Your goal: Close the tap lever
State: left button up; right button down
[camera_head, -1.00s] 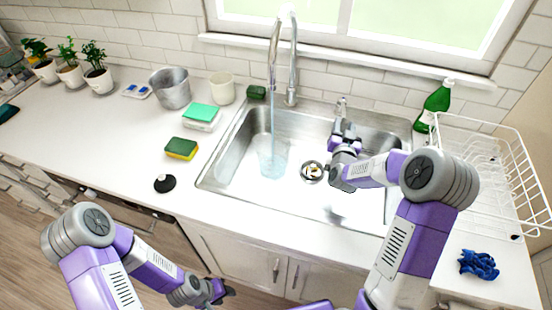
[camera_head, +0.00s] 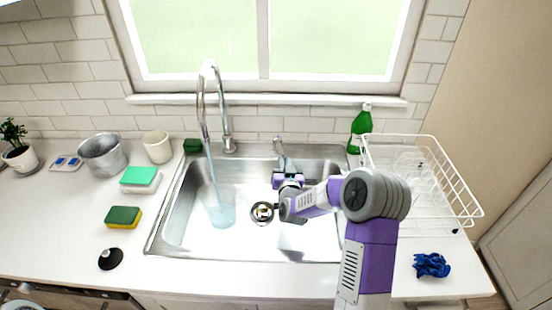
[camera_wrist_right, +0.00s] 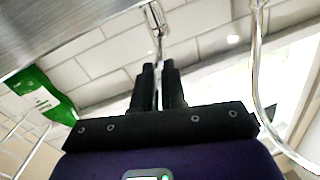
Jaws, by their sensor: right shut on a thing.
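The tap lever (camera_head: 280,151) is a small upright metal handle at the back rim of the sink, right of the tall curved tap (camera_head: 227,130). A pale blue water stream (camera_head: 213,178) runs from the spout into the basin. My right gripper (camera_head: 285,171) is at the lever. In the right wrist view its black fingers (camera_wrist_right: 158,70) are close together, with the thin metal lever (camera_wrist_right: 156,28) rising from between their tips. The exact contact is hard to see. My left gripper is out of view.
The sink (camera_head: 180,225) has a drain (camera_head: 262,213) in its floor. A green bottle (camera_head: 360,128) and a white dish rack (camera_head: 440,160) stand to the right. A blue cloth (camera_head: 431,265) lies in front. Sponges, a cup and a metal pot are on the left.

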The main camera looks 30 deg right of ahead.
aim_at(280, 147)
jog(key=w+d+r+n+g+y+p, duration=0.1)
jog(key=d+r+g+y+p, duration=0.1)
jog(key=d+g+p, duration=0.3)
jog(key=d+r+g+y+p, duration=0.1)
jog(key=d+y+p, duration=0.1)
jog(key=d+p, duration=0.35)
jog(key=s+d+r+n+g+y+p, duration=0.1)
jog(key=s+r+n+g+y+p, duration=0.2)
jog(key=s+r+y+p, duration=0.35)
jog(key=w+a+f+p, duration=0.5)
jog(key=w+a+f, duration=0.1)
jog(key=w+f, duration=0.2)
jog(key=shift+w+a+f, duration=0.15)
jog(key=shift+w+a, duration=0.1)
jog(key=shift+w, duration=0.25)
